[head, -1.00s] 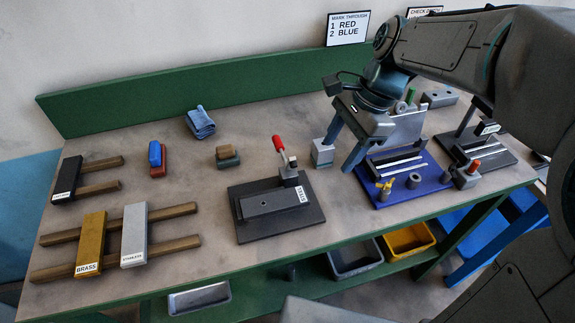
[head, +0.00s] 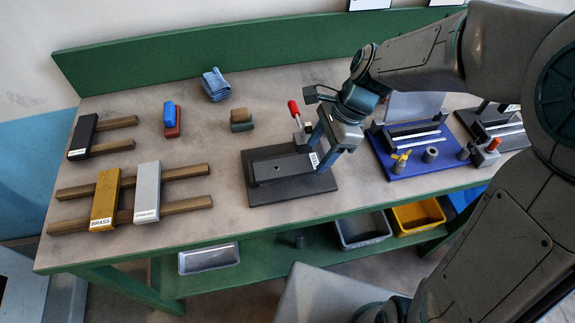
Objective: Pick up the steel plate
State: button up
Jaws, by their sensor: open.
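A dark grey plate (head: 283,166) lies flat in a black clamp fixture (head: 262,196) at the middle of the bench. A white label is at its right end, too small to read surely; I cannot confirm that it is the steel plate. My gripper (head: 322,160) is open at that right end, beside the red-handled clamp (head: 296,113). Whether its fingers touch the plate or stand above it, I cannot tell. A black plate (head: 83,135) with an unreadable label, a brass plate (head: 106,194) and a silver plate (head: 148,185) rest on wooden rails at the left.
The blue fixture base (head: 402,168) with small posts stands just right of my gripper. A blue-and-red block (head: 171,119), a brown-and-green block (head: 241,120) and a folded blue cloth (head: 216,84) lie farther back. Grey (head: 362,242) and yellow (head: 418,226) bins sit below. The bench between the rails and black fixture is clear.

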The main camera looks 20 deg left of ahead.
jog(key=shift+x, duration=1.15)
grip_shut()
jog(key=shift+w+r, duration=0.1)
jog(key=shift+r, duration=0.1)
jog(key=shift+r, duration=0.55)
jog(key=s+d+b, duration=0.2)
jog(key=s+d, duration=0.2)
jog(key=s, duration=0.3)
jog(key=s+d+b, duration=0.1)
jog(key=s+d, duration=0.4)
jog(key=s, duration=0.3)
jog(key=shift+s+d+b, duration=0.2)
jog(key=shift+s+b, duration=0.05)
jog(key=shift+b, duration=0.15)
